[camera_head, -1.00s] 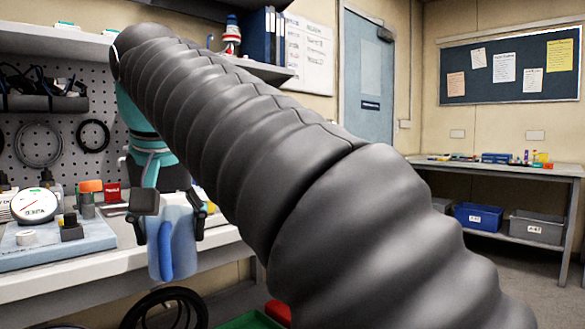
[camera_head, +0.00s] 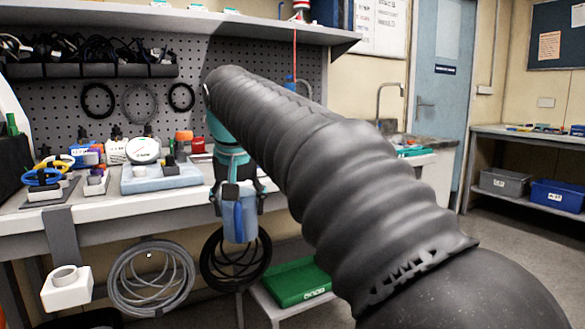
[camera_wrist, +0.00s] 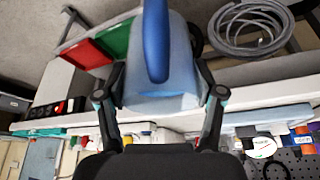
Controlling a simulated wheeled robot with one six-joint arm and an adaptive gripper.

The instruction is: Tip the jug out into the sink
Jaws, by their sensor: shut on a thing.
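The jug (camera_head: 239,219) is translucent light blue with a darker blue handle. It hangs upright in my gripper (camera_head: 238,192) in front of the workbench edge. My gripper is shut on the jug's upper part, with one finger on each side. In the wrist view the jug (camera_wrist: 178,75) lies between the fingers (camera_wrist: 160,92), its blue handle toward the camera. I cannot tell what is inside it. A curved tap (camera_head: 388,100) stands on the counter at the back right, beyond my arm. The sink basin itself is hidden.
A workbench (camera_head: 110,222) with a dial gauge (camera_head: 143,150) and other small items stands at the left. Coiled hoses (camera_head: 150,277) hang below it. A green crate (camera_head: 297,283) sits low by the bench. Open floor lies at the right.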

